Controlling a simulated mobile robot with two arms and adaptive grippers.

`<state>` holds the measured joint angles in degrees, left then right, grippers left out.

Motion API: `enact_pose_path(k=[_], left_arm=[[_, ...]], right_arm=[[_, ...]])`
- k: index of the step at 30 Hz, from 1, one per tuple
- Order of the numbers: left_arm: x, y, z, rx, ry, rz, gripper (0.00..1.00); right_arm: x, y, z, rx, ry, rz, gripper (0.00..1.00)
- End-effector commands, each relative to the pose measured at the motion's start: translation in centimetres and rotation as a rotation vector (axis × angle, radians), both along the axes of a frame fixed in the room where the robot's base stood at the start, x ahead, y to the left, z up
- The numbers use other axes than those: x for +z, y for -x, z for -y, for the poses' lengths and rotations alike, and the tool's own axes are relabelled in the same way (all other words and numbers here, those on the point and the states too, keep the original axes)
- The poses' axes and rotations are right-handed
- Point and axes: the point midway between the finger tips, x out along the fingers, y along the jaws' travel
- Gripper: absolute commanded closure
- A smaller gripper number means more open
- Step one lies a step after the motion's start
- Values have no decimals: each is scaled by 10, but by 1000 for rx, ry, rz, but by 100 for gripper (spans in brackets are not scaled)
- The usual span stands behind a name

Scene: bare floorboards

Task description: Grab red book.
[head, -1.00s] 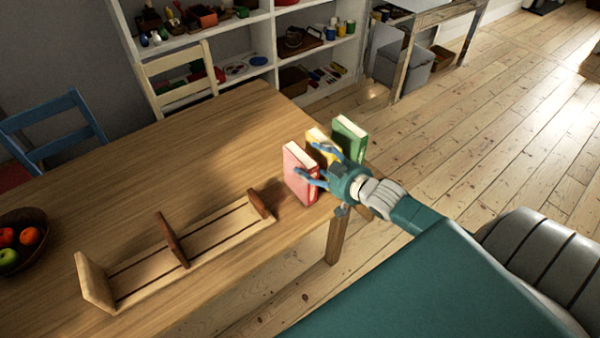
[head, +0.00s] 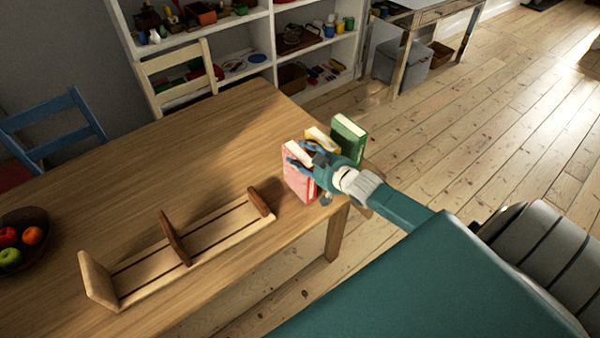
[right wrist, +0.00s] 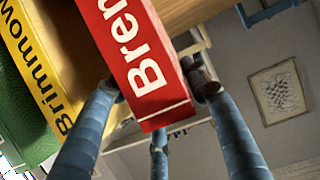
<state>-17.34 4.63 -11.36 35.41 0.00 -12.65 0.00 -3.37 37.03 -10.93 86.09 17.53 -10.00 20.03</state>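The red book (head: 297,184) stands upright near the table's right end, leftmost of three books. My right gripper (head: 302,158) reaches in from the right, its blue fingers closed in around the upper part of the red book. In the right wrist view, the red book (right wrist: 139,62) sits between the fingers (right wrist: 158,100); one is on the side toward the yellow book (right wrist: 52,72), and a dark fingertip meets the opposite side. The yellow book (head: 321,138) is partly hidden behind the gripper. My left gripper is out of view.
A green book (head: 348,137) stands behind the yellow one. A wooden book rack (head: 205,232) lies empty on the table (head: 150,165), left of the books. A fruit bowl (head: 40,250) is at the far left. The table between is clear.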

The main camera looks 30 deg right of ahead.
Motion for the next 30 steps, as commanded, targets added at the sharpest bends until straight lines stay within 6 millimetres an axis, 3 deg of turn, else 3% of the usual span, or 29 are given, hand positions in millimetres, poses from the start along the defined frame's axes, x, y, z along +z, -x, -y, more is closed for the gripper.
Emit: enact_pose_path(k=[1,4,5,19,23,30], left_arm=[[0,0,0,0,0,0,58],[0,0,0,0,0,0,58],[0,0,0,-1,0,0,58],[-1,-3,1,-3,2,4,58],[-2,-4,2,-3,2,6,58],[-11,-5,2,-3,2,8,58]], right_arm=[[0,0,0,0,0,0,78],[0,0,0,0,1,-1,98],[0,0,0,0,1,-1,100],[12,-1,0,2,1,6,100],[31,-1,0,3,2,9,100],[96,-1,-1,6,6,11,100]])
